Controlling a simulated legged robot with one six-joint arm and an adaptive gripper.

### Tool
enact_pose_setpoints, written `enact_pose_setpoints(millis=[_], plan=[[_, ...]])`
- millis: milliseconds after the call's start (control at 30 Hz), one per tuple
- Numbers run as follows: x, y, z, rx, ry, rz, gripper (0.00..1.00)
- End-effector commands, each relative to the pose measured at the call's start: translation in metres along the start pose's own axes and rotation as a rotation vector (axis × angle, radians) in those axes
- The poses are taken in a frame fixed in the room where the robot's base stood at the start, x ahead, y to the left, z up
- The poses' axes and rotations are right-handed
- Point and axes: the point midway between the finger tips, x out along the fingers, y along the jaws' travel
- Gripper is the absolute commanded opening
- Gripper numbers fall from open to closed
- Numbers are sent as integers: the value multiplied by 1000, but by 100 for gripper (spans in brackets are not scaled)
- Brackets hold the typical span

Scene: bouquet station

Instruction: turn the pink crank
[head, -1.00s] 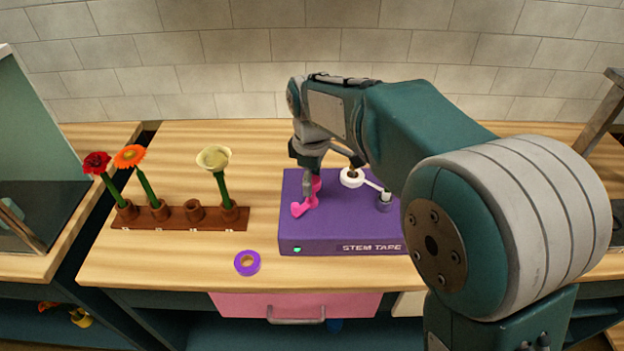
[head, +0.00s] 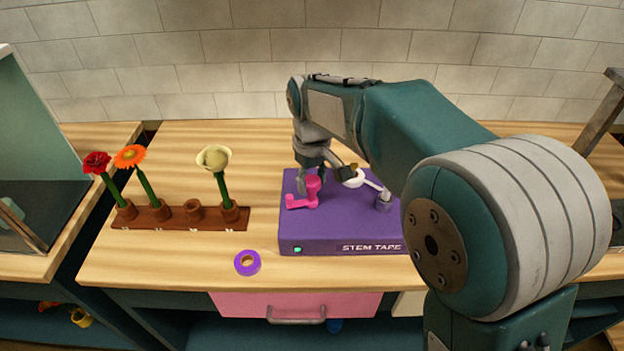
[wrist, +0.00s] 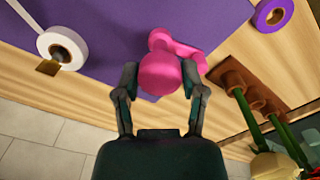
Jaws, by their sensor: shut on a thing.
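The pink crank (head: 301,197) sits on top of the purple box (head: 340,247) marked STEM TAPE. Its arm points left in the head view, and its upright knob stands at the right end. My gripper (head: 311,178) comes down from above onto the knob. In the wrist view my gripper (wrist: 158,88) has a finger on each side of the round pink crank knob (wrist: 160,72), shut on it. The far finger is partly hidden in the head view. A small green light (head: 297,250) shows on the box front.
A white tape roll (head: 353,179) and a grey post (head: 383,203) are on the box, right of the crank. A purple tape roll (head: 247,263) lies on the table. A brown rack (head: 170,219) holds flowers at left.

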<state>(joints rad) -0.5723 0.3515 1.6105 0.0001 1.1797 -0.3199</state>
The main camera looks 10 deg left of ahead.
Motion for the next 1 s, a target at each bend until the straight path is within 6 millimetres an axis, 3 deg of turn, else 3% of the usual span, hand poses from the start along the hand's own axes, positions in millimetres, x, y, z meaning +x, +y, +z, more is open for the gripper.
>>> enact_pose_setpoints(millis=[333, 367, 433, 833, 1000], plan=[[2, 0, -1, 2, 1, 0, 6], [2, 0, -1, 2, 1, 0, 58], [1, 0, -1, 2, 1, 0, 88], [-1, 1, 1, 2, 1, 0, 88], [-17, 1, 0, 2, 4, 1, 88]])
